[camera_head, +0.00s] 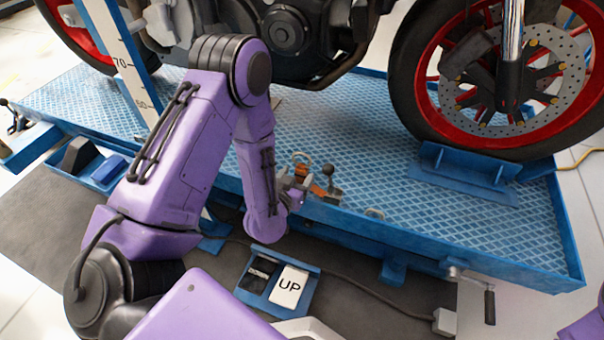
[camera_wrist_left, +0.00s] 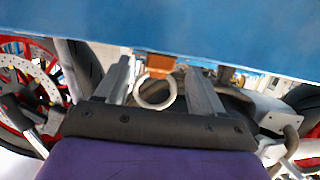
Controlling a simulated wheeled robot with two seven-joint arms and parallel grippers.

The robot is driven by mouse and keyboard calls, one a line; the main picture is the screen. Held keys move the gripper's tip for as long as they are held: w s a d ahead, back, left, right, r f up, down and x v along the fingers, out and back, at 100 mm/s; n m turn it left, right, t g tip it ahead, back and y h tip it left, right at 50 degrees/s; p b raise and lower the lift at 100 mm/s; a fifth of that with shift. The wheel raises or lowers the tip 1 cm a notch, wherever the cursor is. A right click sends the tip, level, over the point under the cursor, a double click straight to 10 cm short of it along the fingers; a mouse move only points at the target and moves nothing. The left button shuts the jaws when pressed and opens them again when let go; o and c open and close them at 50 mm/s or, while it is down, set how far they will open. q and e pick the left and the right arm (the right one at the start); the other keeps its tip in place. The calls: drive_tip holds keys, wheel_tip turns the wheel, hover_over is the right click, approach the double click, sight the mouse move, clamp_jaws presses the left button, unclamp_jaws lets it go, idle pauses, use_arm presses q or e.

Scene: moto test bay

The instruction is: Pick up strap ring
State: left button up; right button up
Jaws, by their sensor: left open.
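The strap ring is a pale ring that shows in the left wrist view (camera_wrist_left: 141,98), between the two fingers of my left gripper (camera_wrist_left: 160,70). An orange strap piece (camera_wrist_left: 160,64) lies just beyond it. In the head view the ring (camera_head: 302,155) stands at the near edge of the blue lift platform, beside orange parts. My left gripper (camera_head: 296,188) is there too, partly hidden by its own wrist. The gripper is open, with a finger on each side of the ring. I cannot tell whether either finger touches it. My right gripper is not in view.
A black-knobbed lever (camera_head: 328,172) stands close to the right of the gripper. The blue platform (camera_head: 350,135) carries a motorcycle with a red-rimmed wheel (camera_head: 419,100). A pedal box marked UP (camera_head: 289,287) lies on the floor below. A crank handle (camera_head: 490,307) sticks out at the right.

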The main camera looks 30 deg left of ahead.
sight(301, 166)
use_arm(q)
drive_tip(key=x, duration=0.2)
drive_tip(key=b+x, duration=0.1)
drive_tip(key=x, duration=0.1)
drive_tip(key=shift+w+a+f, duration=0.1)
drive_tip(key=shift+a+f, duration=0.05)
drive_tip(key=shift+f, duration=0.2)
drive_tip(key=shift+w, duration=0.15)
drive_tip(key=shift+r, duration=0.1)
drive_tip(key=c, duration=1.1)
drive_tip(key=shift+r, duration=0.45)
drive_tip(key=shift+c, duration=0.2)
wheel_tip(301, 166, up, 3)
drive_tip(key=shift+r+p, duration=0.15)
drive_tip(key=shift+p, duration=0.8)
drive_tip(key=s+r+p, duration=0.8)
drive_tip(key=s+p, duration=0.2)
drive_tip(key=s, duration=0.4)
drive_tip(key=shift+a+r, duration=0.2)
drive_tip(key=shift+r, duration=0.15)
